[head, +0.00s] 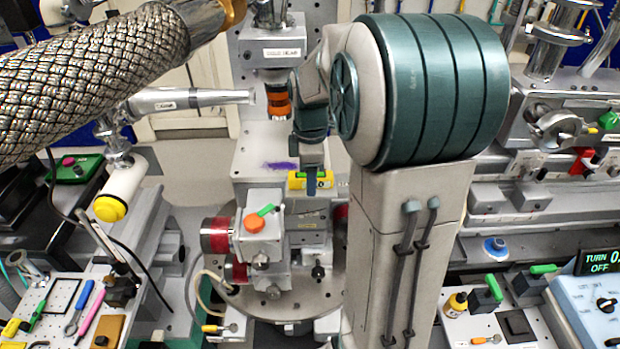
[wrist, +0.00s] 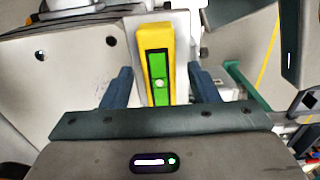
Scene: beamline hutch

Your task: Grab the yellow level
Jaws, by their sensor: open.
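The yellow level (wrist: 152,40) has a green vial window with a pale bubble. In the wrist view it lies lengthwise between the two fingers of my open gripper (wrist: 160,88), with a gap on each side. In the head view the level (head: 296,181) sits on top of the grey stage in the middle, below my wrist. My gripper (head: 312,185) comes down over it there, and a finger hides part of the level. The jaws are not closed on it.
The stage carries an orange knob with a green lever (head: 257,221) at its left. An orange-ringed column (head: 278,100) hangs above, close to my wrist. A left bench (head: 60,290) holds loose tools. A blue control box (head: 590,305) stands at the lower right.

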